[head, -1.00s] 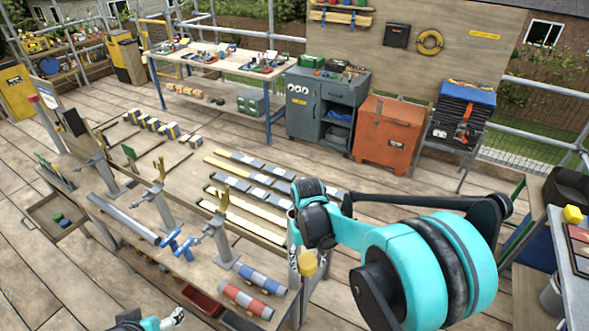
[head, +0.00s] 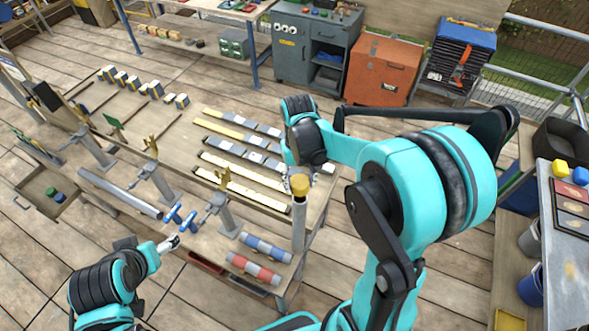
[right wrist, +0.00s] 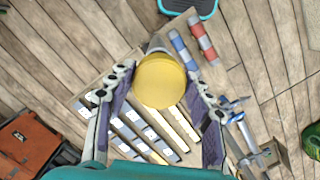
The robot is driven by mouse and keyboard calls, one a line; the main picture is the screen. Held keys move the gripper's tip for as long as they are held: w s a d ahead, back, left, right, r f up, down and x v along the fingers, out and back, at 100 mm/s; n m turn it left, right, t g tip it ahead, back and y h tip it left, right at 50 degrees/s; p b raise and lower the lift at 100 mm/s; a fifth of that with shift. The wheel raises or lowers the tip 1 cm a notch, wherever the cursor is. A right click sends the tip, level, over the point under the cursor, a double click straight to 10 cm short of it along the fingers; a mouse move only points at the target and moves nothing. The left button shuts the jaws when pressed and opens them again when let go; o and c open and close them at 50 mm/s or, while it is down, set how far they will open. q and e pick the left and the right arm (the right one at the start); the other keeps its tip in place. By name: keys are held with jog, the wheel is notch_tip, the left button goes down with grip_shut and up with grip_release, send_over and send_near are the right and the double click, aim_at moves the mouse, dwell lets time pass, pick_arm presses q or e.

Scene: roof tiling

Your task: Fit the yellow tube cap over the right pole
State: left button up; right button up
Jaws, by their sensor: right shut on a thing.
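The yellow tube cap (head: 299,184) is at the top of the upright grey right pole (head: 299,228), by the table's right end. I cannot tell whether it is seated on the pole or just above it. In the right wrist view the cap (right wrist: 160,81) lies between the two fingers and hides most of the pole (right wrist: 156,44). My right gripper (head: 308,168) is shut on the cap from above, its fingertips partly hidden in the head view. My left gripper (head: 172,242) is low at the table's front, near blue clamp handles (head: 180,216); its jaws are unclear.
The wooden table (head: 165,118) bears tile strips (head: 245,182) behind the pole and clamp stands (head: 222,212) to its left. Blue (head: 263,247) and red (head: 254,269) rolls lie in front. A side table (head: 578,225) stands at the right.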

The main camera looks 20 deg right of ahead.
aim_at(300, 198)
jog(key=shift+s, duration=0.55)
jog(key=shift+w+f+b, duration=0.45)
jog(key=shift+f, duration=0.5)
jog(key=shift+s+f+b, duration=0.25)
jog(key=shift+f+b, duration=0.3)
jog(key=shift+b, duration=0.05)
jog(key=shift+w+f+b, duration=0.15)
jog(key=shift+f+b, duration=0.4)
jog(key=shift+f, duration=0.2)
jog(key=shift+f+b, duration=0.6)
jog(key=shift+f, duration=0.05)
pick_arm(q)
jog(key=shift+s+f+b, duration=0.15)
jog(key=shift+f+b, duration=0.25)
jog(key=shift+f, duration=1.1)
jog(key=shift+s+f+b, duration=0.15)
jog(key=shift+f+b, duration=0.25)
jog(key=shift+f, duration=1.05)
pick_arm(e)
jog(key=shift+f, duration=0.85)
